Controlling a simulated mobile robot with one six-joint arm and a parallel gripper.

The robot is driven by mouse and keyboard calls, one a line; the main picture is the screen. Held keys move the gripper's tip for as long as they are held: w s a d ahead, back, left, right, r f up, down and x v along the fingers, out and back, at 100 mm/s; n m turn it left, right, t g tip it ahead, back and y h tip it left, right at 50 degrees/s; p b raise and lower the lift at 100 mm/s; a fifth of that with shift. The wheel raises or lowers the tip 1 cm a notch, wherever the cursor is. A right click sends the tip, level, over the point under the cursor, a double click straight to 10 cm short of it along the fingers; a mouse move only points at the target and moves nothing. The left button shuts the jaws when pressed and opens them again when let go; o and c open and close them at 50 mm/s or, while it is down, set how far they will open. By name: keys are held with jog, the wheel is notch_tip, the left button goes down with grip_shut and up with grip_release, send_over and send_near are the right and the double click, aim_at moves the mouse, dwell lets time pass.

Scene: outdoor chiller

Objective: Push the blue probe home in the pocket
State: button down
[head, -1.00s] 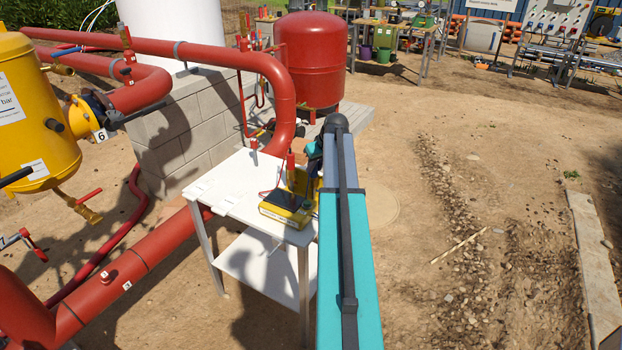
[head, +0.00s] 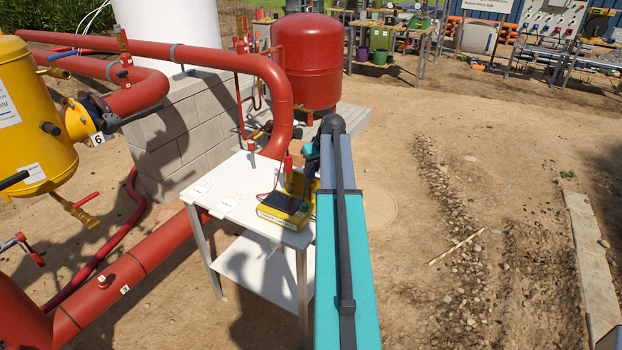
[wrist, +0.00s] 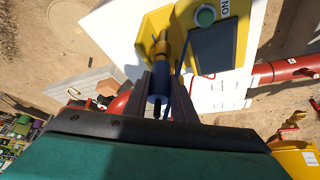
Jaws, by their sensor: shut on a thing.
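The blue probe (wrist: 157,88) is between the two fingers of my gripper (wrist: 162,98) in the wrist view. My gripper is shut on it. A brass-coloured piece (wrist: 161,46) lies in line beyond the probe, against a yellow surface (wrist: 155,24). I cannot tell whether this piece is the pocket or how deep the probe sits. A blue lead (wrist: 184,52) runs beside it. In the head view my arm hides the probe and most of my gripper.
A yellow meter (head: 285,209) with a dark screen sits on a white table (head: 232,192). A red probe (head: 288,164) with a red lead stands behind it. Red pipes (head: 200,53) run left and behind. Open ground lies to the right.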

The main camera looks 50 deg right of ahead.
jog(key=shift+w+r, duration=0.1)
jog(key=shift+r, duration=0.5)
dwell(0.5)
jog(key=shift+r+p, duration=2)
jog(key=shift+r, duration=2)
jog(key=c, duration=2.3)
grip_release()
grip_shut()
